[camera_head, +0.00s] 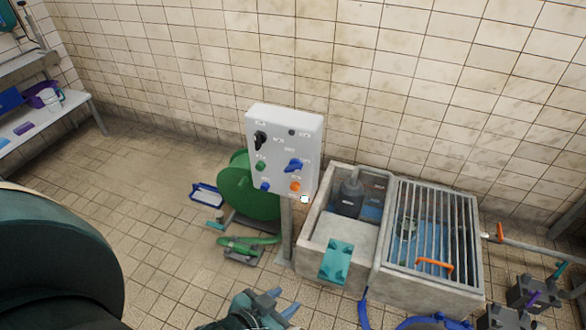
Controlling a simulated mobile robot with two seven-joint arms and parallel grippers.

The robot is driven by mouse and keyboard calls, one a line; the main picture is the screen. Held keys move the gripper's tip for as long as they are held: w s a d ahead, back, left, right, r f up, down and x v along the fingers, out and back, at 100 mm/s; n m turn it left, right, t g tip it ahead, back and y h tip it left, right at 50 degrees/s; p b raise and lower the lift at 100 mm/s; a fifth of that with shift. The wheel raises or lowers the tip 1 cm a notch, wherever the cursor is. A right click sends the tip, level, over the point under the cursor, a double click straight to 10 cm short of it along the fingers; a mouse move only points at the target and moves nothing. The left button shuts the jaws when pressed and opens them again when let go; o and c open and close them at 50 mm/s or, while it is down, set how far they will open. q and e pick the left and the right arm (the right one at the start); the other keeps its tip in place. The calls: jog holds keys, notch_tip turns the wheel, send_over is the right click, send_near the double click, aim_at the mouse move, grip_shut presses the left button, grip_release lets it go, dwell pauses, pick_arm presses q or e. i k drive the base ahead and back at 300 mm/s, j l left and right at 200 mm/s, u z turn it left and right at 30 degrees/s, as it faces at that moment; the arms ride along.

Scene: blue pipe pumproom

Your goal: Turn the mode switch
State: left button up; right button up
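A white control panel (285,150) stands on a grey post (286,235) in front of the tiled wall. Its face carries a black rotary handle (260,140) at upper left, a blue handle (293,166) at middle right, a green knob (261,166), a small blue knob (265,186) and an orange knob (295,187). The labels are too small to read, so I cannot tell which is the mode switch. My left gripper (287,299) is at the bottom edge, below and in front of the panel, apart from it. Its fingers are apart and empty. My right gripper is not in view.
A concrete basin (318,258) with a metal grate (437,225) stands right of the post. A green round machine (245,190) is behind the post at left. A shelf (40,125) stands far left. Grey blocks (535,290) lie at lower right.

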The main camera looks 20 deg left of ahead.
aim_at(295, 165)
jog(key=l+u, duration=0.1)
jog(key=i+l+u, duration=0.15)
jog(key=i+l, duration=0.1)
jog(key=i, duration=0.25)
jog(key=i+l, duration=0.15)
jog(key=i, duration=0.15)
